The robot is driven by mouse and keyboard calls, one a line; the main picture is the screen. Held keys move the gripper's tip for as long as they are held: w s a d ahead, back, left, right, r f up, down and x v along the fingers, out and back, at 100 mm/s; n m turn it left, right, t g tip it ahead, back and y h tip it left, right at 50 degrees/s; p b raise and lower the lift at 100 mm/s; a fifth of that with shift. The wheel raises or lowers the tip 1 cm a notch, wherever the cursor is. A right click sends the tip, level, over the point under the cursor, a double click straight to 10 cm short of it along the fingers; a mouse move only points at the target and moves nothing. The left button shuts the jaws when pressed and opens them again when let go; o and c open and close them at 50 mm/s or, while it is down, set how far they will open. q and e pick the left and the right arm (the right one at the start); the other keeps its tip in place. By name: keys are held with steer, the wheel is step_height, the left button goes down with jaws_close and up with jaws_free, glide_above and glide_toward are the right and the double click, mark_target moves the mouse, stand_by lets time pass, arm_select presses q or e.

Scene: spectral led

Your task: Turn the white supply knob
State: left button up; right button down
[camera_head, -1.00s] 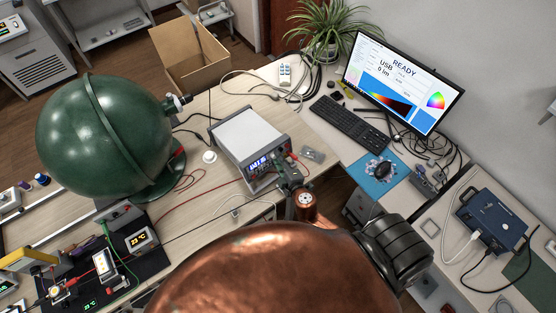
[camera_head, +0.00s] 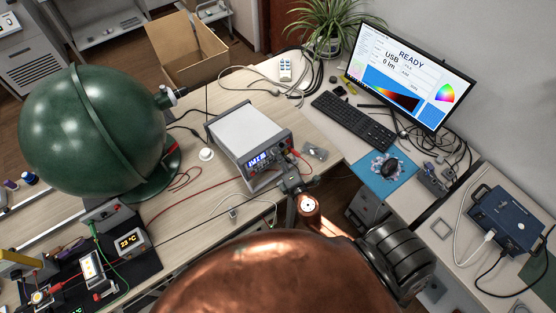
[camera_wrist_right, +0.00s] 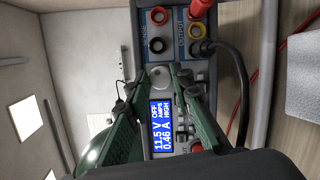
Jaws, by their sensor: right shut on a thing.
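The power supply (camera_head: 240,132) is a grey-white box on the desk with a lit blue display on its front. In the right wrist view its front panel (camera_wrist_right: 187,88) shows sideways, with the display (camera_wrist_right: 162,127) reading 11.5 V, 0.46 A and OFF. The round white supply knob (camera_wrist_right: 159,77) sits beside the display. My right gripper (camera_wrist_right: 159,74) has its two green fingers on either side of the knob and is shut on it. In the head view my right gripper (camera_head: 287,174) is at the supply's front, hiding the knob. My left gripper is out of view.
Red and black leads (camera_wrist_right: 204,48) plug into the panel beside the fingers. A large green sphere (camera_head: 92,130) stands left of the supply. A keyboard (camera_head: 352,121) and monitor (camera_head: 410,75) are to the right. My copper-coloured arm covers the lower middle of the head view.

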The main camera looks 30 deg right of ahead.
steer(key=shift+f+n+t+y+b, duration=0.15)
steer(key=shift+n+t+y+b, duration=0.25)
steer(key=shift+n+b, duration=1.55)
steer(key=shift+f+n+t+y+b, duration=0.15)
steer(key=shift+n+t+b, duration=0.45)
steer(key=shift+n+b, duration=1.3)
steer(key=shift+r+n+y, duration=0.1)
steer(key=shift+n+y, duration=0.15)
steer(key=shift+n, duration=0.1)
steer(key=c, duration=1.7)
jaws_free()
steer(key=s, duration=1.2)
steer(key=shift+a+r, duration=0.1)
steer(key=shift+a, duration=0.15)
